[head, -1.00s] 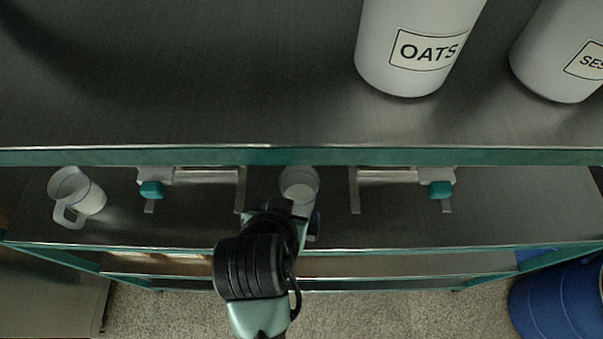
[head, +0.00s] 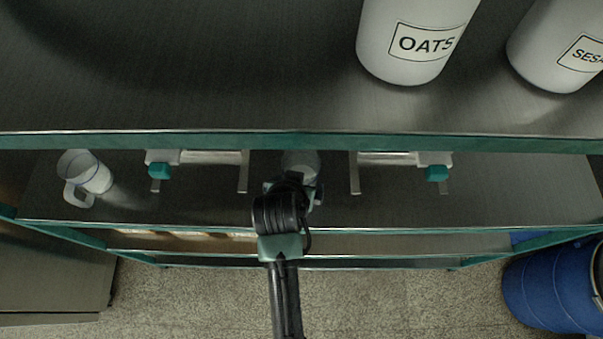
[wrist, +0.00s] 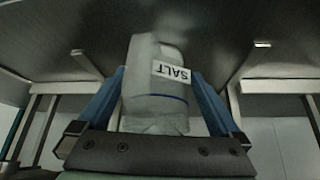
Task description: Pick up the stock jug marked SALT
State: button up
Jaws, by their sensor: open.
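The stock jug marked SALT (wrist: 150,78) is a whitish vessel with a blue line near its rim. It appears upside down in the wrist view, its label facing the camera. In the head view its top (head: 298,163) shows on the lower shelf, partly hidden by my arm. My gripper (wrist: 160,85) is open, with one blue finger on each side of the jug. I cannot tell whether the fingers touch it. In the head view my gripper (head: 296,188) is at the front of the jug.
A second jug with a handle (head: 88,177) stands at the left of the lower shelf (head: 500,195). Brackets with teal knobs (head: 160,171) (head: 437,173) flank the SALT jug. The upper shelf (head: 200,80) overhangs, holding OATS (head: 410,40) and another container (head: 560,45). A blue drum (head: 545,290) stands lower right.

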jog(key=shift+x, duration=1.1)
jog(key=shift+c, duration=0.3)
jog(key=shift+r, duration=0.1)
jog(key=c, duration=1.1)
jog(key=shift+r, duration=0.1)
